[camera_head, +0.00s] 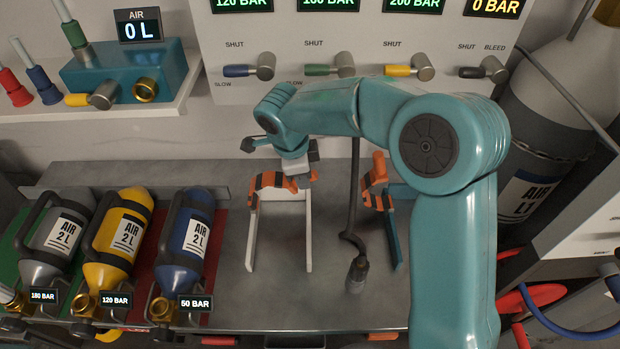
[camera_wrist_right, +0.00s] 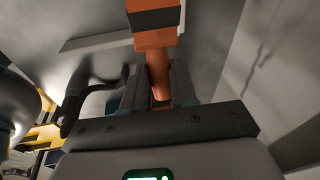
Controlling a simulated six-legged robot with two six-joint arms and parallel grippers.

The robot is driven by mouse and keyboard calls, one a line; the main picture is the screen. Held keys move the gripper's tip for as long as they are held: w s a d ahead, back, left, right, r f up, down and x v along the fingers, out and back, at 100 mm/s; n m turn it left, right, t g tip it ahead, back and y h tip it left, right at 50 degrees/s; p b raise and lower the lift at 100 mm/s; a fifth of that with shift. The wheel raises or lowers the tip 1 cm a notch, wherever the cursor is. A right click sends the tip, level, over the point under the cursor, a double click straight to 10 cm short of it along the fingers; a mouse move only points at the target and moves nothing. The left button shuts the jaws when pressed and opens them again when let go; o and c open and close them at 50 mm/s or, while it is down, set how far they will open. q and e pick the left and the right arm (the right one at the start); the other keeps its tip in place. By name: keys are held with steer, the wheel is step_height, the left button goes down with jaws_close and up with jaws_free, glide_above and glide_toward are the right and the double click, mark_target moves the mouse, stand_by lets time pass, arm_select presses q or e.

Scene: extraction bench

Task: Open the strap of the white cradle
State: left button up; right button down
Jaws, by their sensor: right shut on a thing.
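The white cradle (camera_head: 308,238) stands on the grey bench, left of centre in the head view; a white bar (camera_wrist_right: 98,40) shows in the wrist view. Its orange and black strap (camera_head: 268,181) arches across its back end. My right gripper (camera_head: 306,176) is at the right end of this strap. In the right wrist view the strap (camera_wrist_right: 155,38) runs down between the two dark fingers (camera_wrist_right: 161,88), which are shut on its orange end. The fingertips are small and partly hidden in the head view. My left gripper is not in view.
A teal cradle (camera_head: 390,235) with a similar orange strap (camera_head: 375,180) stands to the right. A dark hose (camera_head: 353,200) hangs between the cradles. Silver, yellow (camera_head: 118,240) and blue (camera_head: 185,240) bottles lie at the left. A valve panel (camera_head: 330,40) rises behind.

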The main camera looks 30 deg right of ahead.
steer(key=shift+w+a+r+h, duration=0.2)
steer(key=shift+a+r+h, duration=0.1)
steer(key=shift+a+r, duration=0.1)
steer(key=c, duration=0.9)
jaws_free()
steer(key=v, duration=1.6)
steer(key=shift+w+r, duration=0.15)
steer(key=shift+w, duration=0.2)
steer(key=shift+g, duration=0.3)
